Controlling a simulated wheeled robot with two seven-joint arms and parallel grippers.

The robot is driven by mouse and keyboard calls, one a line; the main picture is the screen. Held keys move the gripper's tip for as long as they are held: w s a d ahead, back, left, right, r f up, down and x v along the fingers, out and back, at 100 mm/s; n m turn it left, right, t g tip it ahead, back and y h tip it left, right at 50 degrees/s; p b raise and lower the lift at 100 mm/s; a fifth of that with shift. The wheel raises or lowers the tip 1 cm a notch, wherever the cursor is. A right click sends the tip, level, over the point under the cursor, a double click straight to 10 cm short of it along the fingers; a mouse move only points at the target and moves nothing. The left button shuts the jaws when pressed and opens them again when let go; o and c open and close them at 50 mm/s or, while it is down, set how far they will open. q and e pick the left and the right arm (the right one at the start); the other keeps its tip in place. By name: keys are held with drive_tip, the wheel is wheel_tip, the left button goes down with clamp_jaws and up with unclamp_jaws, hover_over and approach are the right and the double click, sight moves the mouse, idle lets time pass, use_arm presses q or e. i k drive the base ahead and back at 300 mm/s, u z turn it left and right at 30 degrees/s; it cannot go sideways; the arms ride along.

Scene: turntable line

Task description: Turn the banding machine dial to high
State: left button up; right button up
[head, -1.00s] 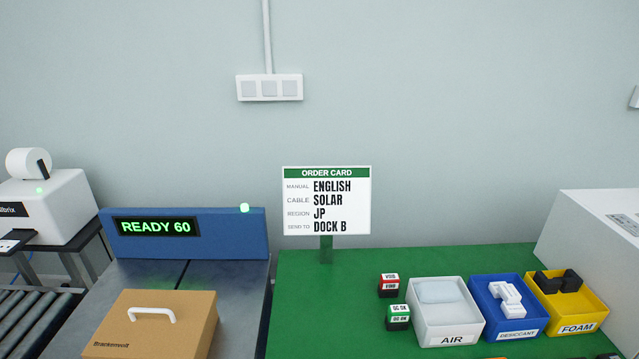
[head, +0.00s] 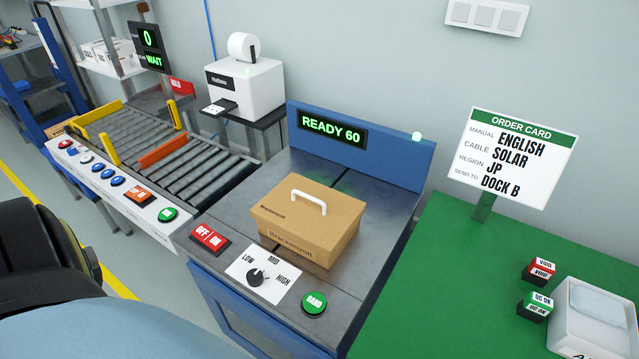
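The banding machine (head: 345,219) has a grey top, a blue back panel and a display reading READY 60. Its black dial (head: 257,277) sits on a white plate (head: 277,290) at the front edge, marked LOW, MID and HIGH from left to right. The dial is too small to tell for sure which mark it points at. A red OFF/ON switch (head: 209,237) is left of the plate, and a green BAND button (head: 314,302) is right of it. Neither of my grippers is in view.
A brown box with a white handle (head: 308,221) stands on the machine just behind the dial. A roller conveyor (head: 180,150) with buttons is at left, a white printer (head: 245,85) behind. The green table (head: 440,290) with an order card (head: 517,155) is at right.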

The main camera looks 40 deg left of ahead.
sight(254, 278)
drive_tip(key=u, duration=0.85)
drive_tip(key=k, duration=1.05)
drive_tip(key=u, duration=0.75)
drive_tip(key=i, duration=0.85)
drive_tip(key=u, duration=0.85)
